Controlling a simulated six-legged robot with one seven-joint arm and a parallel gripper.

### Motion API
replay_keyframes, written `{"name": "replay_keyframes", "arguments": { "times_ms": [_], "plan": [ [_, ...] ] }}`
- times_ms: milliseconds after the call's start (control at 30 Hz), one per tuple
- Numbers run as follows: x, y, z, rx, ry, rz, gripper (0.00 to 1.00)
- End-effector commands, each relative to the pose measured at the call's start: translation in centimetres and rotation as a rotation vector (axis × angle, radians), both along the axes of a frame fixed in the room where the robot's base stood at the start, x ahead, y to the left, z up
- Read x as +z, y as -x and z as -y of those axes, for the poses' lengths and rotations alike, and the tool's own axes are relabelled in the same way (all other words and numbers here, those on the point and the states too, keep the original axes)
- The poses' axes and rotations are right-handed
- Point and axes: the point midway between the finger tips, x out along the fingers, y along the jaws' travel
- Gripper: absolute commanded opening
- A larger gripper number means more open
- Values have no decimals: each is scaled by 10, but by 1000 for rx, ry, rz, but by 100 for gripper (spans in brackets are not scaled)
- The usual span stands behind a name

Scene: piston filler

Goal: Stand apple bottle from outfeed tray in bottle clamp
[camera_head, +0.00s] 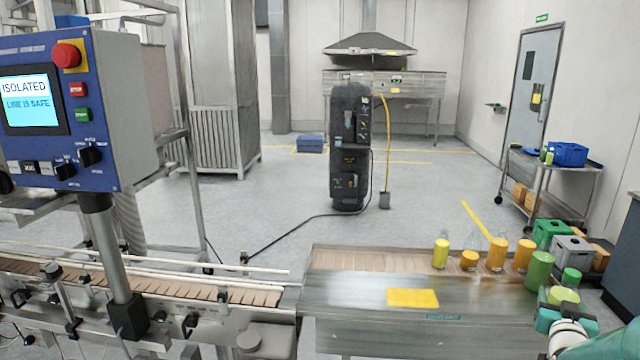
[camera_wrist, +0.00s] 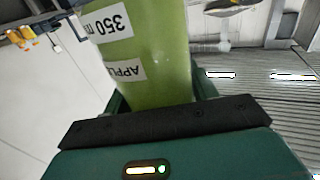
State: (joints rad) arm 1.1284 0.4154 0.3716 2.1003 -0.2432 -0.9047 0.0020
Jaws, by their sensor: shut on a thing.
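A green apple bottle (camera_wrist: 150,60) fills the middle of the wrist view, with white labels reading "350 m…" and "APPL…". My gripper (camera_head: 563,312) is shut on it, at the right end of the steel outfeed tray (camera_head: 340,290). In the head view, green shapes crowd around my gripper. One is a tall olive-green body (camera_head: 540,270), and I cannot tell which of them is the held bottle. I cannot make out the bottle clamp in either view.
Several yellow and orange bottles (camera_head: 497,254) stand along the tray's back edge. A yellow plate (camera_head: 412,298) lies on the tray. Green and grey crates (camera_head: 571,249) are just behind my gripper. A control panel (camera_head: 70,110) rises at the left. The floor behind is mostly open.

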Motion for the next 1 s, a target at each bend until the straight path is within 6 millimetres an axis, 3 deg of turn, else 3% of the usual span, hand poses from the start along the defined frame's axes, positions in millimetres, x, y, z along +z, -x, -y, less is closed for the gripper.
{"name": "replay_keyframes", "arguments": {
  "times_ms": [267,467,700,1000],
  "plan": [
    [-25,-35,-40,74,-4,6,21],
    [-55,-67,-93,159,-7,10,21],
    [-107,-106,-195,300,-11,14,21],
    [-172,-119,-338,474,-11,11,21]
  ]
}}
